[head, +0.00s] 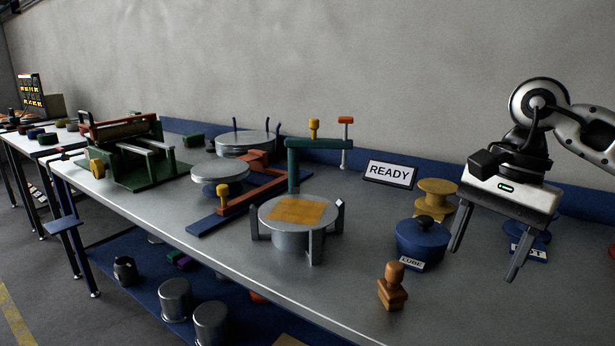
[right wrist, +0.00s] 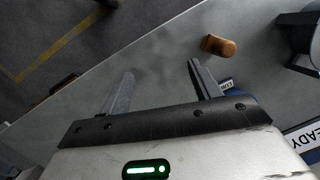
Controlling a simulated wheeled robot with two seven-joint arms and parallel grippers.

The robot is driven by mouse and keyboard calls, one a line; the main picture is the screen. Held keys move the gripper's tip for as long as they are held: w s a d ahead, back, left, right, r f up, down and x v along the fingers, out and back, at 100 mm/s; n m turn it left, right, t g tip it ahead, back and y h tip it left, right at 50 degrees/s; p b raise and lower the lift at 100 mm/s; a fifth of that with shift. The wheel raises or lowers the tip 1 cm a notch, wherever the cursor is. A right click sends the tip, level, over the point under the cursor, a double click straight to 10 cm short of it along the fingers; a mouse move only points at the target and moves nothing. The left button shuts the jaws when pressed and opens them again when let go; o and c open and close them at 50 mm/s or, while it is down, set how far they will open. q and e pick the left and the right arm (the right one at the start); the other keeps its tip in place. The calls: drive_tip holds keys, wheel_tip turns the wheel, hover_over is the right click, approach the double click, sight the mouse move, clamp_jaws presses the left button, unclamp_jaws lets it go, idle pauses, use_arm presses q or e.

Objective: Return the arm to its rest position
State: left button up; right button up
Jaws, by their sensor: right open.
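My right gripper (head: 486,256) hangs over the right end of the grey workbench (head: 350,288), fingers pointing down. Its two fingers are apart with nothing between them. In the right wrist view the open fingers (right wrist: 157,82) show above the bench edge, with the floor beyond. The arm comes in from the right in the head view. A blue lidded pot labelled LUBE (head: 422,243) stands left of the gripper. A second blue pot with a partly hidden label (head: 541,236) is behind the gripper. My left gripper is not seen.
A wooden stamp (head: 392,288) stands near the front edge; it also shows in the right wrist view (right wrist: 218,46). A yellow spool (head: 437,192), a READY sign (head: 389,174) and a round metal stand (head: 292,243) are on the bench. A grey wall rises behind.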

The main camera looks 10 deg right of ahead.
drive_tip(key=s+a+f+m+t+y, duration=0.1)
drive_tip(key=s+a+f+m+y, duration=0.1)
drive_tip(key=a+m+y, duration=1)
drive_tip(key=s+a+f+m+t+y, duration=0.25)
drive_tip(key=a+m+y, duration=0.45)
drive_tip(key=a, duration=1)
drive_tip(key=w+d+f+m+t+h, duration=0.1)
drive_tip(key=d+f+m+t+h, duration=0.45)
drive_tip(key=m, duration=0.85)
drive_tip(key=w+d+f+m+t+h, duration=0.25)
drive_tip(key=f+m+t+h, duration=0.55)
drive_tip(key=m, duration=0.6)
drive_tip(key=s+d+f+m+g+h, duration=0.2)
drive_tip(key=s+f+m, duration=0.3)
drive_tip(key=f, duration=0.4)
drive_tip(key=s+d+f+m+g+h, duration=0.2)
drive_tip(key=s+d+f+m+g, duration=0.2)
drive_tip(key=s+f+m, duration=0.2)
wheel_tip(320, 180, down, 3)
drive_tip(key=shift+s+d+r, duration=0.15)
drive_tip(key=shift+s+d, duration=0.25)
drive_tip(key=shift+s, duration=0.5)
drive_tip(key=shift+h, duration=0.25)
